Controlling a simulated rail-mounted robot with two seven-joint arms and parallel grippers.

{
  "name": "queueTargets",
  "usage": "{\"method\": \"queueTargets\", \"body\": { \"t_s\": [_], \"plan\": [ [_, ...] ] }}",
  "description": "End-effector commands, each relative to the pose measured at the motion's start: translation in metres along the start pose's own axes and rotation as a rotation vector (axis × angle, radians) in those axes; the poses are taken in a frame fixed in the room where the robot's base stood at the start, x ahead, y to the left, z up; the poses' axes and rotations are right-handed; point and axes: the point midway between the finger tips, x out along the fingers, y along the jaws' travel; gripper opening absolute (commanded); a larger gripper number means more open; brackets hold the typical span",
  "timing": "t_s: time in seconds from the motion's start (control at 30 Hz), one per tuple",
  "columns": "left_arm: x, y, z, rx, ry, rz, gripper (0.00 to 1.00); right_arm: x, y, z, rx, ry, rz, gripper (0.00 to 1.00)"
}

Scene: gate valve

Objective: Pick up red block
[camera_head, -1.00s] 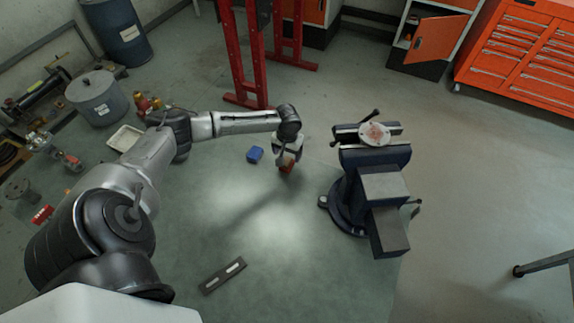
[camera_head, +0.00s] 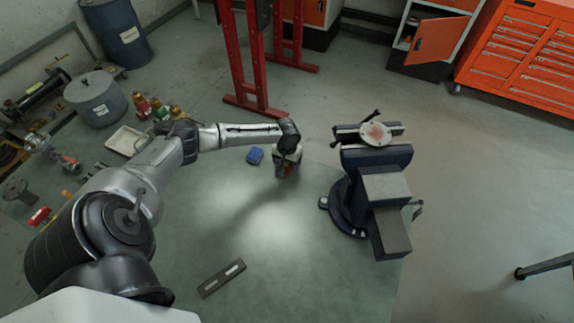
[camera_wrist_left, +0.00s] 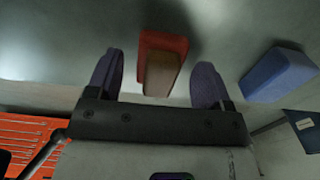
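The red block (camera_head: 286,171) is on the green work surface, mostly hidden under my left gripper in the head view. In the left wrist view the red block (camera_wrist_left: 161,60) shows a red side and a brownish face, and lies between the two fingers. My left gripper (camera_wrist_left: 157,70) is open, with a visible gap between each finger and the block. In the head view the left gripper (camera_head: 287,164) points down over the block. My right gripper is in neither view.
A blue block (camera_head: 255,155) lies just left of the gripper; it also shows in the wrist view (camera_wrist_left: 278,74). A dark vise (camera_head: 352,190) stands to the right. A slotted metal plate (camera_head: 222,278) lies nearer. The surface between is clear.

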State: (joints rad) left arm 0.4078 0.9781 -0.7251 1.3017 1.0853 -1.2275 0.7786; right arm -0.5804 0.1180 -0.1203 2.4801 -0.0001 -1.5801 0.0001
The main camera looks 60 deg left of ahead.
Motion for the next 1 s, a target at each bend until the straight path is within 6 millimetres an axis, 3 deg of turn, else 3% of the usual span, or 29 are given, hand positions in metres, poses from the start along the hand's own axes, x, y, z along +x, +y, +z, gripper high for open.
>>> {"method": "queueTargets", "body": {
  "t_s": [0.07,0.53,0.8,1.0],
  "plan": [
    [0.000,0.000,0.000,0.000,0.000,0.000,0.66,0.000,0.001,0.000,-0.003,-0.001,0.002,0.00],
    [0.000,0.000,0.000,0.000,0.000,0.000,0.22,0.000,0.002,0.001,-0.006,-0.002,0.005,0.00],
    [-0.004,0.000,0.000,0.000,0.001,0.001,0.21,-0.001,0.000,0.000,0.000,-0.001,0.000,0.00],
    [-0.033,-0.001,-0.001,0.000,0.003,0.000,0.21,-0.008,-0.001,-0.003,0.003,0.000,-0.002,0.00]
  ]
}}
